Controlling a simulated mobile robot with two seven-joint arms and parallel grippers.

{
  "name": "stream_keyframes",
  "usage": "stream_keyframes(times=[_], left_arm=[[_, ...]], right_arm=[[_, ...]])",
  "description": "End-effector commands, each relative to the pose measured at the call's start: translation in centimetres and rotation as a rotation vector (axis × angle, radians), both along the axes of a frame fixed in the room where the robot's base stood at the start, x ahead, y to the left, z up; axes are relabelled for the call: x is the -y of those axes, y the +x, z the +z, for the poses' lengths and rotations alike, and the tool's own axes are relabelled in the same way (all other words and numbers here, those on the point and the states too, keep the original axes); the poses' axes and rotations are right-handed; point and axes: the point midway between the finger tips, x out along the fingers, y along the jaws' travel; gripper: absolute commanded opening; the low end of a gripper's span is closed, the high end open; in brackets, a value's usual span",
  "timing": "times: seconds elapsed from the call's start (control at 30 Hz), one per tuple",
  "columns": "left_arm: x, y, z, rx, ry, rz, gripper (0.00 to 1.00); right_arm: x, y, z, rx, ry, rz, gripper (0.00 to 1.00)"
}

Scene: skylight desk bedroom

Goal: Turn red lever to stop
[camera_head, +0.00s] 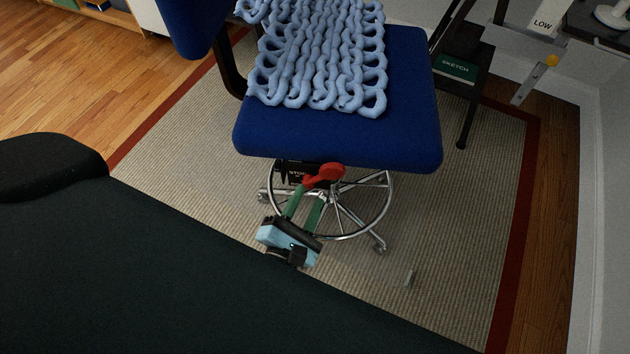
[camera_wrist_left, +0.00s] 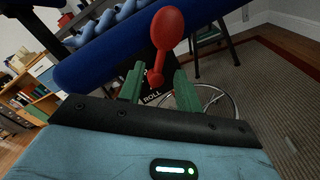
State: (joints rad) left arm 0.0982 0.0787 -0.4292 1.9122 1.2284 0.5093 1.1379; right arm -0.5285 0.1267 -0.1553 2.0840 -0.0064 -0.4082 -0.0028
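The red lever (camera_head: 328,174) sticks out under the front of the blue chair seat (camera_head: 340,140). In the left wrist view the lever (camera_wrist_left: 167,30) shows a broad paddle end at the top and a thin stem running down to a small knob. A dark label plate (camera_wrist_left: 152,98) reading "ROLL" is below it. My left gripper (camera_head: 308,202) has green fingers that stand apart, pointing at the lever. In the left wrist view the fingers (camera_wrist_left: 160,82) lie on either side of the stem's lower end; I cannot tell whether they touch it. My right gripper is out of view.
A knitted light-blue blanket (camera_head: 318,55) lies on the seat. The chair's chrome foot ring (camera_head: 385,205) and legs are below it. A ribbed beige rug (camera_head: 450,200) with a red border surrounds the chair. A desk frame (camera_head: 478,85) and wall stand at right.

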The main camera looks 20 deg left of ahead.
Motion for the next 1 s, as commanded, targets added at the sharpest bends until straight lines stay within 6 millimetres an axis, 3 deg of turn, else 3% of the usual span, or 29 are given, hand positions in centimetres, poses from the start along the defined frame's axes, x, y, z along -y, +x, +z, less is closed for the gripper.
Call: stream_keyframes(times=[0.3, 0.7, 0.97, 1.0], left_arm=[[-0.2, 4.2, 0.1, 0.001, 0.002, -0.001, 0.34], [-0.3, 4.8, 0.0, -0.001, 0.003, -0.001, 0.34], [-0.3, 4.8, 0.0, -0.001, 0.003, -0.001, 0.0], [-0.3, 4.8, 0.0, -0.001, 0.003, -0.001, 0.0]], right_arm=[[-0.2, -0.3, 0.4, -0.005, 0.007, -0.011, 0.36], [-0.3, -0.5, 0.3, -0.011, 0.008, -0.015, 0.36], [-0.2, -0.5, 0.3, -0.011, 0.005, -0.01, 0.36], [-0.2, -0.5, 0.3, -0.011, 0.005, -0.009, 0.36]])
